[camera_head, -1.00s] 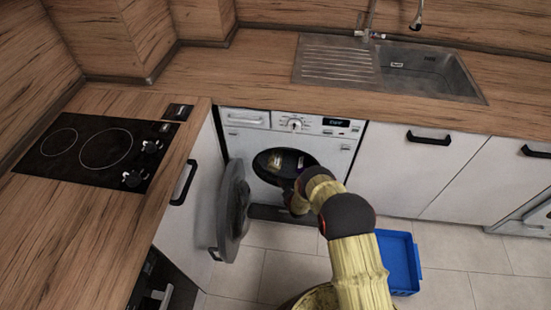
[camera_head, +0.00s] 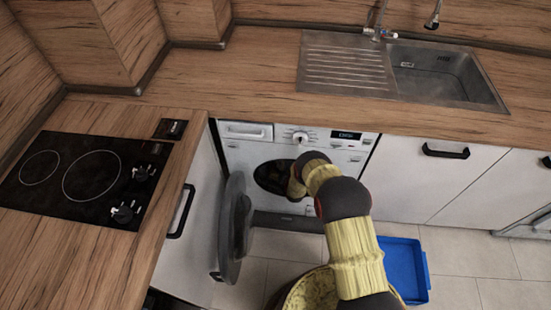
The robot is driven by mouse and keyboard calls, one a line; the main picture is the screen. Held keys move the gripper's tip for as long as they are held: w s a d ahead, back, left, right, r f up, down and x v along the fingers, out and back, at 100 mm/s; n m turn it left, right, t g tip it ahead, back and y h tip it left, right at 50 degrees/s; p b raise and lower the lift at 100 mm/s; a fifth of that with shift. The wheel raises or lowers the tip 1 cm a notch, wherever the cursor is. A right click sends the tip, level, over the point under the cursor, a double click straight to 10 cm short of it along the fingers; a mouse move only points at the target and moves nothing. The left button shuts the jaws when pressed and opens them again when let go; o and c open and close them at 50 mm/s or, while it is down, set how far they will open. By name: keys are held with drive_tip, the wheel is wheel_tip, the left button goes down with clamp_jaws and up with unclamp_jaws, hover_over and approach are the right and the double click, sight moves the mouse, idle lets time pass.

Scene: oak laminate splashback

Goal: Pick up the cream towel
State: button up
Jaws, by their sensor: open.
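The washing machine (camera_head: 235,155) stands under the counter with its round door (camera_head: 236,225) swung open to the left. Its drum opening (camera_head: 268,176) is dark and partly covered by my arm. I cannot make out the cream towel there; the inside of the drum is too dark and blocked. My yellow arm reaches down to the opening, and its end goes in at the right side of it. My gripper is hidden behind the arm or inside the drum, so its fingers do not show.
A blue crate (camera_head: 414,268) sits on the tiled floor right of my arm. The open door and a cabinet with a black handle (camera_head: 181,211) bound the left side. A hob (camera_head: 85,178) and a sink (camera_head: 447,75) are on the wooden counter. Floor beyond the crate is free.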

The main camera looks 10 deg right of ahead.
sight(280, 161)
drive_tip(key=b+x, duration=0.4)
drive_tip(key=x, duration=0.2)
drive_tip(key=shift+w+d+f, duration=0.1)
drive_tip(key=shift+w+f, duration=0.15)
drive_tip(key=shift+f, duration=0.05)
drive_tip(key=shift+w+f, duration=0.15)
drive_tip(key=shift+w, duration=0.35)
drive_tip(key=shift+c, duration=1.3)
drive_tip(key=c, duration=1.1)
drive_tip(key=shift+c, duration=0.2)
